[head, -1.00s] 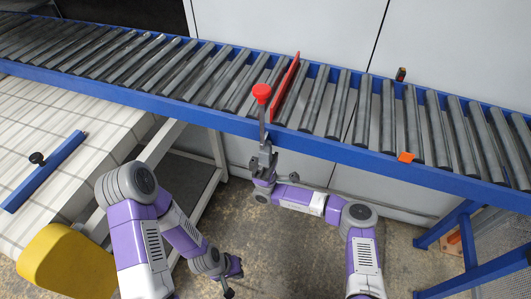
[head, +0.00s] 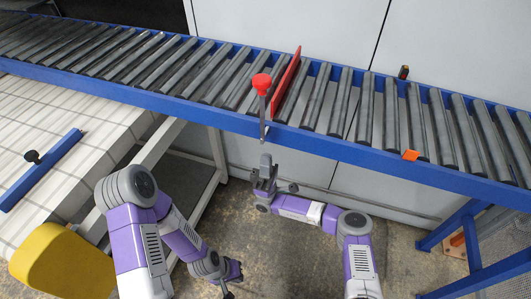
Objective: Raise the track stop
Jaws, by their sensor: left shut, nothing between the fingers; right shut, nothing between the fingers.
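The track stop is a red plate (head: 287,84) standing up between the rollers of the conveyor, its upper edge above them. A grey lever (head: 262,118) with a red knob (head: 261,83) stands upright at the conveyor's front rail, just left of the plate. My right gripper (head: 266,160) is shut and empty below the lever, in front of the rail and apart from the knob. My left gripper (head: 228,292) is shut and empty, low in the view over the floor, far from the lever.
The roller conveyor (head: 340,154) with blue rails runs across the view; its rollers look empty. An orange tab (head: 410,155) sits on the front rail. A yellow object (head: 62,262) is at lower left.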

